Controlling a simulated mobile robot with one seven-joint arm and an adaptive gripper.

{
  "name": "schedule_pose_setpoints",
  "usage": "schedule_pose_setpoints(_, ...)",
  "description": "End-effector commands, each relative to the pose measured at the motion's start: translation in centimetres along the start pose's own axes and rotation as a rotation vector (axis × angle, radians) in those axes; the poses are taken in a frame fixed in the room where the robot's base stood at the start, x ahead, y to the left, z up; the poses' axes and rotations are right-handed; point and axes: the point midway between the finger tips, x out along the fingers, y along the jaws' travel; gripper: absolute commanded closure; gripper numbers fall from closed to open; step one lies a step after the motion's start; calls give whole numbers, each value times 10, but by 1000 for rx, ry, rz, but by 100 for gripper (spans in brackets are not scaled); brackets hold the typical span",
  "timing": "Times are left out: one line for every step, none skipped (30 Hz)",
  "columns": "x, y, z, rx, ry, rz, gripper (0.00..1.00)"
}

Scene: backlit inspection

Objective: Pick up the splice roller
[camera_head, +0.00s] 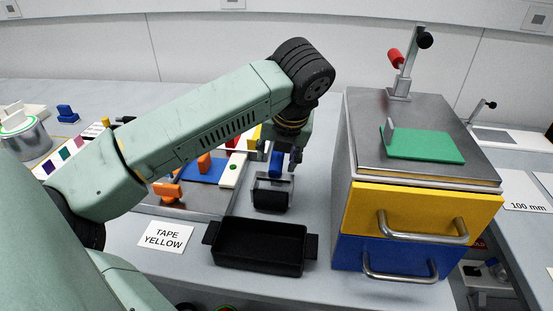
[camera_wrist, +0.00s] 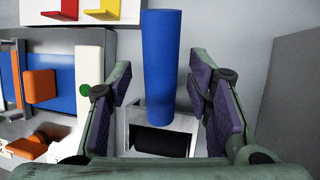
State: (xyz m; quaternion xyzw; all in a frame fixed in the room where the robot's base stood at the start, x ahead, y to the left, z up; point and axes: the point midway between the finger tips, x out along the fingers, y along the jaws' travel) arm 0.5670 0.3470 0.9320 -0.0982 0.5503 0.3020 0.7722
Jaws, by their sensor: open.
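The splice roller has an upright blue handle (camera_head: 276,163) above a metal frame with a black roller (camera_head: 270,198). It stands on the bench behind the black tray. My gripper (camera_head: 284,158) is directly above the frame, at the handle. In the wrist view the blue handle (camera_wrist: 161,62) rises between my two open fingers (camera_wrist: 160,85), with a gap on each side. The black roller (camera_wrist: 160,141) and its pale frame show below, partly hidden by my gripper's base. The fingers hold nothing.
An empty black tray (camera_head: 260,267) sits in front. A drawer cabinet (camera_head: 360,172) with yellow and blue drawers stands close on the right. A board with orange and blue parts (camera_head: 168,191) lies left. A "TAPE YELLOW" card (camera_head: 166,237) lies front left.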

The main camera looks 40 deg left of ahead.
Motion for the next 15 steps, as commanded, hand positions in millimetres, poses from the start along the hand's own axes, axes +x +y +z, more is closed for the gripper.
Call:
schedule_pose_setpoints(3, 0, 0, 1, 0, -1, 54)
schedule_pose_setpoints(4, 0, 0, 1, 0, -1, 54)
schedule_pose_setpoints(6, 0, 0, 1, 0, -1, 54)
schedule_pose_setpoints(6, -1, 0, 1, 0, -1, 54)
schedule_pose_setpoints(6, -1, 0, 1, 0, -1, 54)
schedule_pose_setpoints(6, 0, 0, 1, 0, -1, 54)
schedule_pose_setpoints(6, 0, 0, 1, 0, -1, 54)
schedule_pose_setpoints(6, 0, 0, 1, 0, -1, 54)
schedule_pose_setpoints(6, 0, 0, 1, 0, 0, 55)
schedule_pose_setpoints(6, 0, 0, 1, 0, 0, 57)
schedule_pose_setpoints(6, 0, 0, 1, 0, 0, 59)
schedule_pose_setpoints(6, 0, 0, 1, 0, 0, 62)
schedule_pose_setpoints(6, 0, 0, 1, 0, 0, 64)
schedule_pose_setpoints(6, 0, 0, 1, 0, 0, 66)
schedule_pose_setpoints(6, 0, 0, 1, 0, 0, 68)
